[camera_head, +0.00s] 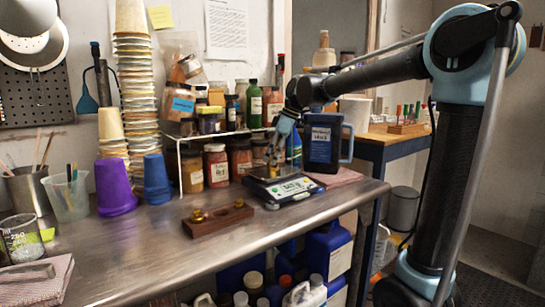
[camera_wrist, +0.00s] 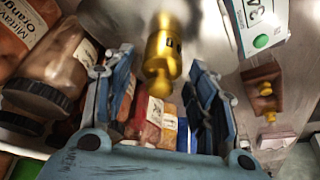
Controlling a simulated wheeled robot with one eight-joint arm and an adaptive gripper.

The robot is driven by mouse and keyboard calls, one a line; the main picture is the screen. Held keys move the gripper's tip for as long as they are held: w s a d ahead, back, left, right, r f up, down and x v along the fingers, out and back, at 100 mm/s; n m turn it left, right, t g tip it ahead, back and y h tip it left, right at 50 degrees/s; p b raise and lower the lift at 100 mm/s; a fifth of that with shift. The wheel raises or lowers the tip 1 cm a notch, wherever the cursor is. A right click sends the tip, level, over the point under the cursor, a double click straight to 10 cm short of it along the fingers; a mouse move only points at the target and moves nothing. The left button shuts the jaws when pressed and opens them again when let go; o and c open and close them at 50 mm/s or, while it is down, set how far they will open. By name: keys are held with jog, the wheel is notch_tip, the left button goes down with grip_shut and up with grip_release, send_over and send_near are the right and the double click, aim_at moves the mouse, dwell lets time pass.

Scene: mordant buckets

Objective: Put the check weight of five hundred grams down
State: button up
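A brass check weight (camera_head: 273,164) appears to stand upright on the pan of the digital scale (camera_head: 292,190), near the right end of the steel bench. In the wrist view the brass weight (camera_wrist: 162,48) lies between my fingers, its knob towards me, with a gap on each side. My gripper (camera_head: 279,144) points down over the scale; in the wrist view its blue fingers (camera_wrist: 158,72) are apart and open. The scale (camera_wrist: 258,28) shows at upper right there. The weight's marking is not readable.
A wooden weight block (camera_head: 217,219) with two brass weights stands on the bench, left of the scale. A dark jug (camera_head: 322,142) stands close behind the scale, and a wire rack with jars (camera_head: 216,165) is behind to the left.

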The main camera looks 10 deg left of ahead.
jog(key=shift+r, duration=0.1)
jog(key=v, duration=1.2)
jog(key=s+d+f+m+t, duration=0.1)
jog(key=s+d+f+m, duration=0.15)
jog(key=d, duration=0.25)
jog(key=s+d+f+m, duration=0.1)
jog(key=d+f+m, duration=0.15)
jog(key=d, duration=0.35)
jog(key=s+d+f+m+h, duration=0.1)
jog(key=s+d+f+m, duration=0.3)
jog(key=s+d+f, duration=0.2)
jog(key=s+d+f+m+t+h, duration=0.1)
jog(key=s+d+f+m, duration=0.4)
jog(key=d+f, duration=0.5)
jog(key=s+d+f+m+h, duration=0.2)
jog(key=s+d+f+m, duration=0.2)
jog(key=s+d+f, duration=0.4)
notch_tip(320, 180, down, 7)
jog(key=shift+s+d+f+m+t+h, duration=0.1)
jog(key=shift+s+d+m+t+h, duration=0.25)
jog(key=shift+s, duration=0.3)
jog(key=shift+w+f, duration=0.2)
jog(key=shift+w, duration=0.2)
